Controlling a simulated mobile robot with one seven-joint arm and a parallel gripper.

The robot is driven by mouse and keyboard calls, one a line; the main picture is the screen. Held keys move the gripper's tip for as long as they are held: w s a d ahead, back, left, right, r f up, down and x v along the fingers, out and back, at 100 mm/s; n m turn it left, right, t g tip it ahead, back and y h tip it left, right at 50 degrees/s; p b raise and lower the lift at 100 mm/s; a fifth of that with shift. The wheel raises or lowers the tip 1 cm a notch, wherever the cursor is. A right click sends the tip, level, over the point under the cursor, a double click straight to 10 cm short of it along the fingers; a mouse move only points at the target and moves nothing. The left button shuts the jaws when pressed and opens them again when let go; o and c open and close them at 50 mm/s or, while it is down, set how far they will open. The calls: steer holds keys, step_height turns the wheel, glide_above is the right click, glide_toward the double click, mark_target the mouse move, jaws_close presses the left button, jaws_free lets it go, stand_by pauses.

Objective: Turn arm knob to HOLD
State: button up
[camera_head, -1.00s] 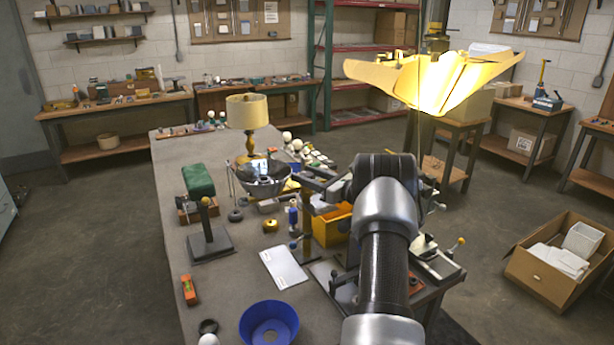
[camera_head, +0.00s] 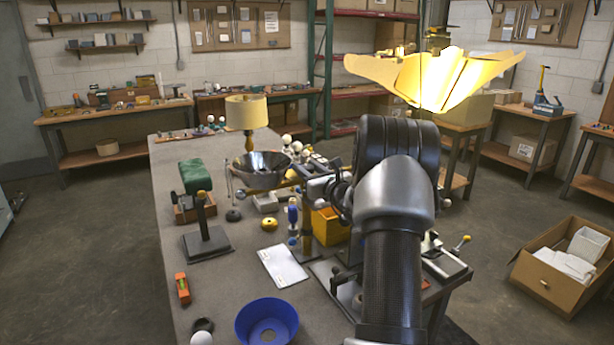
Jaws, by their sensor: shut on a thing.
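The dark metal lamp shade (camera_head: 258,172) hangs open side up over the middle of the bench, by a yellow arm (camera_head: 288,184). A yellowish post (camera_head: 307,232) with a blue knob (camera_head: 292,241) beside it stands below and to the right. My gripper (camera_head: 318,188) is at the right end of the lamp arm, partly hidden behind my large black wrist. It is shut on a small part there, apparently the arm knob, which is mostly hidden. No HOLD mark is readable, so I cannot tell the knob's setting.
A yellow bin (camera_head: 330,226) stands close under my wrist. A white sheet (camera_head: 283,266), a blue bowl (camera_head: 267,322) and a dark stand (camera_head: 206,240) are on the near bench. A cream-shaded lamp (camera_head: 247,113) stands behind.

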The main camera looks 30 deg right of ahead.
steer(key=shift+r, duration=0.1)
steer(key=o, duration=1.1)
steer(key=shift+s, duration=0.15)
steer(key=s, duration=0.5)
steer(key=s+b, duration=0.1)
steer(key=s, duration=1.1)
steer(key=shift+a+b, duration=0.3)
steer(key=shift+a, duration=0.1)
